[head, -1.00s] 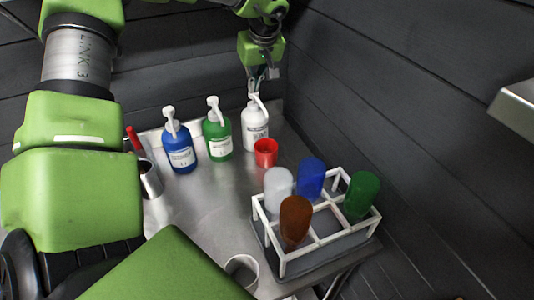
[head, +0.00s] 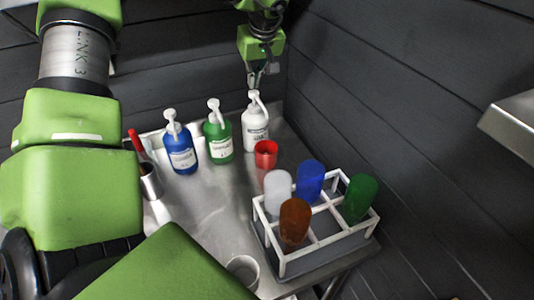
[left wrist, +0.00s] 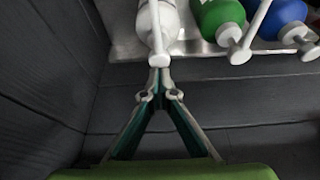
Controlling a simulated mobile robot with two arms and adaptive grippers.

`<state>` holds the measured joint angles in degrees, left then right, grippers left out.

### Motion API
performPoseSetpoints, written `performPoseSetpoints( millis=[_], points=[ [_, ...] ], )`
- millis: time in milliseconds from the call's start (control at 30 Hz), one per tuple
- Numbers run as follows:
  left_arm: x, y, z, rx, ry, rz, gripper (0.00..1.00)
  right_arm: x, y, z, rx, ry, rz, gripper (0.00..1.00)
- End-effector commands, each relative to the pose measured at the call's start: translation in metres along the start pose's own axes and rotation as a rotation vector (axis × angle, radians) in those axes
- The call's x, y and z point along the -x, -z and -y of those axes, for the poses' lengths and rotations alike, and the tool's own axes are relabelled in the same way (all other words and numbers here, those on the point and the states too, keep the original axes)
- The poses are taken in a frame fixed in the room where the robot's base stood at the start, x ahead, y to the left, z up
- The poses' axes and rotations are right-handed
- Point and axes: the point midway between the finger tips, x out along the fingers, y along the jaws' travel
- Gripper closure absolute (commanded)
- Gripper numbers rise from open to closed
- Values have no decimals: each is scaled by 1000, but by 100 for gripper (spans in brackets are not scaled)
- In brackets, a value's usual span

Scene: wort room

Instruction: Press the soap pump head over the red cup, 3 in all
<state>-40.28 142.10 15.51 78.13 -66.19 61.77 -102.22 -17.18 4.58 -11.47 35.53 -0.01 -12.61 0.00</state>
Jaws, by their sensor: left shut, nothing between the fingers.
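A white soap bottle (head: 255,131) with a white pump head (head: 255,96) stands upright at the back right of the metal table. The red cup (head: 266,154) stands in front of it, close to its base. My left gripper (head: 256,88) points down with its fingers together and empty, just above the pump head. In the left wrist view its closed fingertips (left wrist: 159,74) meet at the end of the white pump head (left wrist: 159,58); I cannot tell whether they touch. The cup's inside is hard to make out. My right gripper is not in view.
A green pump bottle (head: 217,142) and a blue one (head: 181,154) stand left of the white bottle. A metal holder (head: 152,184) has a red-handled tool. A white rack (head: 325,243) with several coloured tumblers stands front right. A grey cup (head: 243,268) is in front. Dark walls close the back and right.

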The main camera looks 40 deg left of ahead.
Motion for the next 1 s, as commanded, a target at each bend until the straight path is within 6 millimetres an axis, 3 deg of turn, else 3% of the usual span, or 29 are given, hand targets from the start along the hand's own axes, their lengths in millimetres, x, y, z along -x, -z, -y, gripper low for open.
performPoseSetpoints(
  millis=[1000],
  points=[
    [-32,-14,1,-1,2,3,100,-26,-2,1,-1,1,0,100]
  ],
)
